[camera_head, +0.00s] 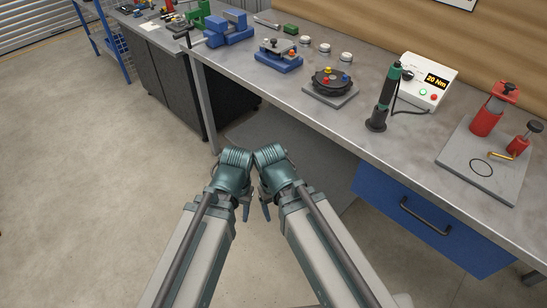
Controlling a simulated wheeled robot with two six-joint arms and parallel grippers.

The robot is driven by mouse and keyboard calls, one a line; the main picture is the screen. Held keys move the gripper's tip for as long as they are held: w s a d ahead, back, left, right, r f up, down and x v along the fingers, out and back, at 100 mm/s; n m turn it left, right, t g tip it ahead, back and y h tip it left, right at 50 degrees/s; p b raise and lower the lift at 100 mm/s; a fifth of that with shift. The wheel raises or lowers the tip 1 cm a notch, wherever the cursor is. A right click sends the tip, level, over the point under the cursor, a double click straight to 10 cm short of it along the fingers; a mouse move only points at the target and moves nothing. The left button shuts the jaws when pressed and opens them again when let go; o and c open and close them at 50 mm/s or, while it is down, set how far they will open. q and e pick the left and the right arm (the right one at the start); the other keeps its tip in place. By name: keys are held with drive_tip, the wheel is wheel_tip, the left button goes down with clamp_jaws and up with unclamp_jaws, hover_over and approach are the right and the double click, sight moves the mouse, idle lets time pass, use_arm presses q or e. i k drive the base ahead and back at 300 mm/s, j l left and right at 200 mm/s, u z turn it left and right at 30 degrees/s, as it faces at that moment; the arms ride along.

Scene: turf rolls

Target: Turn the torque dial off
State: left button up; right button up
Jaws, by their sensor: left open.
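The torque dial is a small dark knob (407,75) at the left of a white control box (429,82) on the workbench. The box's display (437,81) is lit and reads "20 Nm". A green and a red button sit on its front. A green and black driver tool (388,93) stands upright in front of the box and partly overlaps its left side. My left gripper (240,207) is open and empty, pointing down in front of the bench. My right gripper (265,208) is close beside it, well away from the dial; its jaw opening is unclear.
The workbench (330,115) carries a black round fixture (331,82), a blue fixture (279,56), a blue vise (229,29) and red tools (487,117) on a grey plate (470,170). A blue drawer (432,221) hangs under the front edge. Open floor lies left.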

sight(408, 75)
drive_tip(key=z, duration=1.25)
